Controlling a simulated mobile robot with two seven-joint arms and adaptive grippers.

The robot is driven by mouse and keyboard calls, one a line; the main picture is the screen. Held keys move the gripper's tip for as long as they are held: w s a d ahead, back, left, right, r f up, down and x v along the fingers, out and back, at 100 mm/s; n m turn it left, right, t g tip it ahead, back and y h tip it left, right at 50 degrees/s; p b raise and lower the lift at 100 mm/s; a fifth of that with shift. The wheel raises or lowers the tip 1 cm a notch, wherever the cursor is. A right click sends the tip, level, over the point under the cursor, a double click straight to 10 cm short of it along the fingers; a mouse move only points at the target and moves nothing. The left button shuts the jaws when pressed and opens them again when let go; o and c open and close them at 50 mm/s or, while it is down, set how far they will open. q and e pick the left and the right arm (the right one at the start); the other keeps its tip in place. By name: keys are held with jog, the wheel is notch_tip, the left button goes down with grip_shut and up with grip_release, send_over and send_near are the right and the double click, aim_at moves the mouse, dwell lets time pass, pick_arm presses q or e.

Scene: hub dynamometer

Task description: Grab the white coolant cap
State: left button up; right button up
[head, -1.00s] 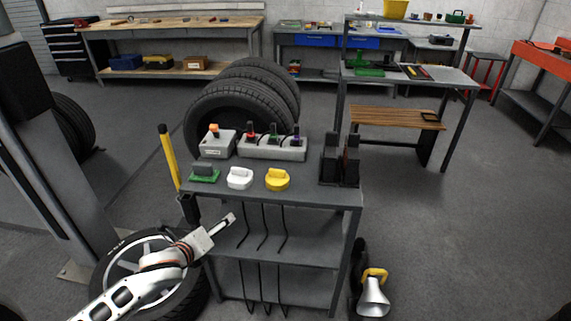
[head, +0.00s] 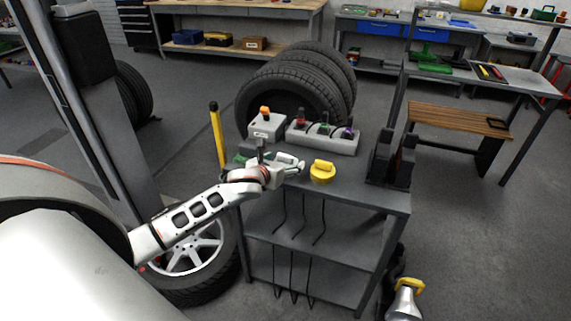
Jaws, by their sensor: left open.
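My left gripper (head: 290,166) is over the top of the grey cart (head: 350,193), level with the row of caps, and it is open. The white coolant cap cannot be told apart from the pale gripper; it is mostly or fully hidden at the gripper, left of the yellow cap (head: 322,172). I cannot tell whether the fingers are around it or touching it. The green cap (head: 240,159) shows only in part behind my left wrist.
A grey box with an orange knob (head: 266,124) and a grey block with several coloured knobs (head: 322,138) stand behind the caps. A black holder (head: 391,160) stands at the cart's right. A yellow post (head: 216,136) rises at its left, with tires (head: 290,94) behind.

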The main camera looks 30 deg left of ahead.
pick_arm(q)
jog(key=shift+w+f, duration=0.2)
jog(key=shift+w, duration=0.3)
jog(key=c, duration=1.2)
jog(key=shift+r, duration=0.15)
